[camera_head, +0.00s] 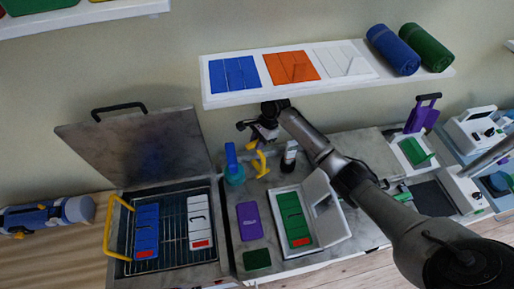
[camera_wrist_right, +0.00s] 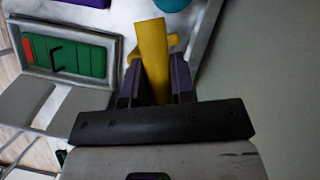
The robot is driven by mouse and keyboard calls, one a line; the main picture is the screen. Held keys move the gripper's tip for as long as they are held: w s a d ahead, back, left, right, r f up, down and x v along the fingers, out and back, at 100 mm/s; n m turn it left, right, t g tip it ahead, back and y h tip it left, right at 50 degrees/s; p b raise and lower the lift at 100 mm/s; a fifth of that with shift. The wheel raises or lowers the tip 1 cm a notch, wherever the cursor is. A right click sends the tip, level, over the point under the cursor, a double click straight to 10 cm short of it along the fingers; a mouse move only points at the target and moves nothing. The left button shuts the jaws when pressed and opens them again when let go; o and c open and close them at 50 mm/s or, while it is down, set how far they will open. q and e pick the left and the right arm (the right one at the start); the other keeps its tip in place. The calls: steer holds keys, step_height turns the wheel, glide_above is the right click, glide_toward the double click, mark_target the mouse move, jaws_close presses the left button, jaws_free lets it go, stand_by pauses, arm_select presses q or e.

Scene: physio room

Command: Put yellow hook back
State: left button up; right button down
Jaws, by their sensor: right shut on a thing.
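The yellow hook (camera_head: 260,164) hangs below my right gripper (camera_head: 262,130) over the back of the counter, near the wall. In the right wrist view the yellow hook (camera_wrist_right: 153,55) sits between the two dark fingers of my right gripper (camera_wrist_right: 157,80), which is shut on it. Its lower end is hidden between the fingers. I cannot tell whether the hook touches the counter. My left gripper is not in view.
A blue-and-teal bottle (camera_head: 233,172) stands just left of the hook, and a dark bottle with a white band (camera_head: 289,157) just right. A white shelf (camera_head: 425,83) overhangs behind. A purple block (camera_head: 249,221) and an open white case (camera_head: 329,226) lie in front.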

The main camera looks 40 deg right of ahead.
steer(key=shift+w+f, duration=0.2)
steer(key=shift+w, duration=0.1)
steer(key=shift+f, duration=2.1)
steer(key=c, duration=1)
jaws_free()
steer(key=shift+o, duration=0.2)
